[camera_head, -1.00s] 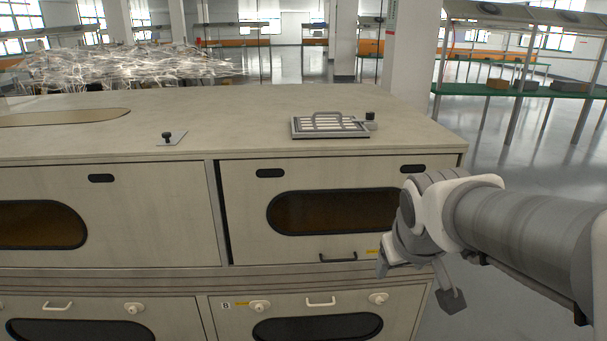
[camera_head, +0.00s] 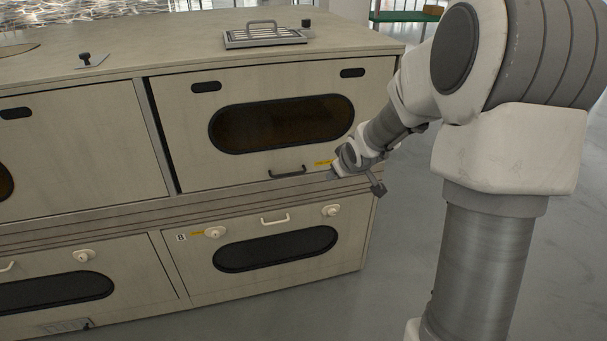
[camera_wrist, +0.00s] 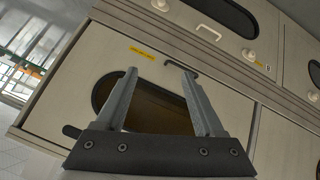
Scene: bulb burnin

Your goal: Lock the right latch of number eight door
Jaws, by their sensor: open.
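The lower door (camera_head: 345,262), with a small tag reading 8 or B (camera_head: 181,237), has a dark oval window, a white handle (camera_head: 275,219) and two white latch knobs. Its right latch (camera_head: 331,211) is at its upper right corner; its left latch (camera_head: 215,232) is near the tag. I cannot tell whether either is locked. In the wrist view, which looks upside down, the right latch (camera_wrist: 160,5) is at the top edge and the left latch (camera_wrist: 248,54) at right. My gripper (camera_head: 356,182) is open and empty, above and right of the right latch, apart from it.
The upper door (camera_head: 185,130) has a dark handle (camera_head: 287,172), a yellow label (camera_head: 323,163) and an oval window. A vented plate with a handle (camera_head: 262,36) lies on the cabinet top. Floor right of the cabinet (camera_head: 400,270) is clear.

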